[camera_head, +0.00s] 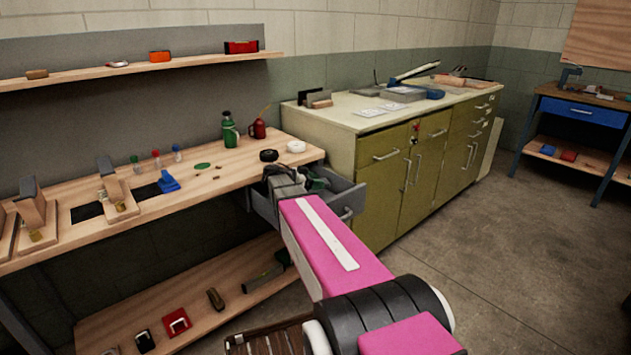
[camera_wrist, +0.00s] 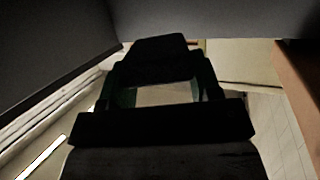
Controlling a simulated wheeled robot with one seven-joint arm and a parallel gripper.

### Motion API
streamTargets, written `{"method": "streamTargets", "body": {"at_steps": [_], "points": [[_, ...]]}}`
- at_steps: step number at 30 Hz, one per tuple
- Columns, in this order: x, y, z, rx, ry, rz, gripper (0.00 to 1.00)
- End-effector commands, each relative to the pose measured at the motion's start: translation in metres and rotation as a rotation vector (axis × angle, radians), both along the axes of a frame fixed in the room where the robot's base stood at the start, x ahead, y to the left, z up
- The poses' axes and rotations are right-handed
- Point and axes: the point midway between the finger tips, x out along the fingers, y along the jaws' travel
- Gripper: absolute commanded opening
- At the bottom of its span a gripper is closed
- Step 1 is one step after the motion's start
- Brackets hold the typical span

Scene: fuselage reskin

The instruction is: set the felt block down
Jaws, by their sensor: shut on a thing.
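My gripper (camera_wrist: 160,92) is dark and in deep shadow in the wrist view, with a greenish finger on each side. A dark block (camera_wrist: 158,48) spans the fingertips and is held between them; it appears to be the felt block, but its colour and texture are lost in shadow. In the head view my gripper (camera_head: 285,181) is over or inside an open grey drawer (camera_head: 348,205) under the right end of the workbench. My arm hides part of the drawer. I cannot tell whether the block touches the drawer floor.
The wooden workbench (camera_head: 215,180) carries a green bottle (camera_head: 229,130), a red oil can (camera_head: 258,128), a black roll (camera_head: 269,155), a white roll (camera_head: 296,146) and a blue item (camera_head: 168,182). Olive cabinets (camera_head: 385,180) stand close right of the drawer. Open floor (camera_head: 530,230) lies at the right.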

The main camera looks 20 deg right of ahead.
Motion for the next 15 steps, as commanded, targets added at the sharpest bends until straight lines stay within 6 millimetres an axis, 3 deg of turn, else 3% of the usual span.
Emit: {"method": "streamTargets", "body": {"at_steps": [7,8,9,15], "points": [[0.0001,0.0000,-0.0037,0.000,-0.001,0.000,0.35],[0.0001,0.0000,-0.0037,0.000,-0.001,0.000,0.68],[0.0001,0.0000,-0.0037,0.000,-0.001,0.000,0.81],[0.0000,0.0000,-0.0037,0.000,0.000,0.000,0.83]]}}
